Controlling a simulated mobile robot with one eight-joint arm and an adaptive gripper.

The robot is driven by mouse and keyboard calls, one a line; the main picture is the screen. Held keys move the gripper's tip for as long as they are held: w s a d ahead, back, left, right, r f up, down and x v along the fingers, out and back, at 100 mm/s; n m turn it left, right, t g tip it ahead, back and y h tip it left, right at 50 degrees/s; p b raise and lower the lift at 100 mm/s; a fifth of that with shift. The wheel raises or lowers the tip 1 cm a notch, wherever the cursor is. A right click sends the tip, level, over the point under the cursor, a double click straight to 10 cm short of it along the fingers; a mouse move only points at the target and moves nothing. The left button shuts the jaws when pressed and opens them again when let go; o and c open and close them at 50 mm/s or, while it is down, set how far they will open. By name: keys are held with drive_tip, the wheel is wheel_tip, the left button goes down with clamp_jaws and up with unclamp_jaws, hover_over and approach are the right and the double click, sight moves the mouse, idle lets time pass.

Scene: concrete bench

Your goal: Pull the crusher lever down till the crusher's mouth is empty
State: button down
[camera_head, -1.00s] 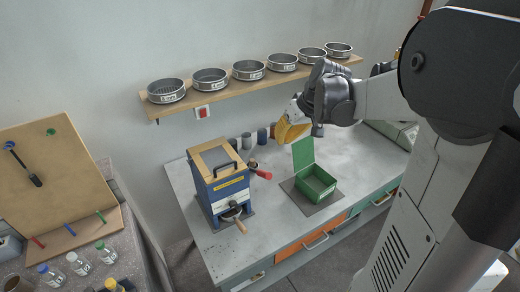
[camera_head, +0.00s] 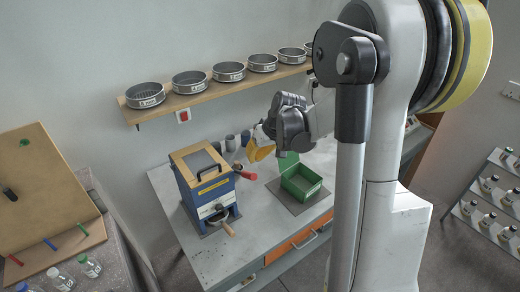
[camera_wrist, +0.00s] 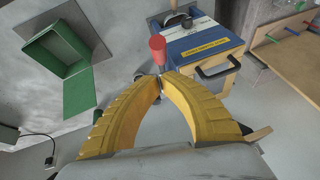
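The crusher (camera_head: 208,205) is a blue box with a wood-framed top and a black carry handle, standing on the bench. Its lever ends in a red grip (camera_head: 246,175) that juts out on the right side. In the wrist view the red grip (camera_wrist: 158,48) stands just beyond my fingertips, apart from them. The crusher's blue-and-wood body (camera_wrist: 195,42) is behind it. My gripper (camera_head: 258,153) is above and slightly right of the red grip. In the wrist view its yellow curved fingers (camera_wrist: 160,80) converge almost tip to tip, with nothing seen held. The mouth's contents cannot be seen.
An open green box (camera_head: 300,181) sits on a grey mat right of the crusher. A wooden-handled part (camera_head: 228,229) projects at the crusher's front. Small cylinders (camera_head: 230,143) stand behind. A shelf (camera_head: 205,100) of sieves runs along the wall above.

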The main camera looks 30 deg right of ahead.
drive_tip(key=shift+s+a+f, duration=0.15)
drive_tip(key=shift+s+f, duration=0.2)
drive_tip(key=shift+f, duration=0.4)
drive_tip(key=shift+s+a+f, duration=0.15)
drive_tip(key=shift+s+f, duration=0.2)
drive_tip(key=shift+f, duration=0.35)
drive_tip(key=shift+s+f, duration=0.1)
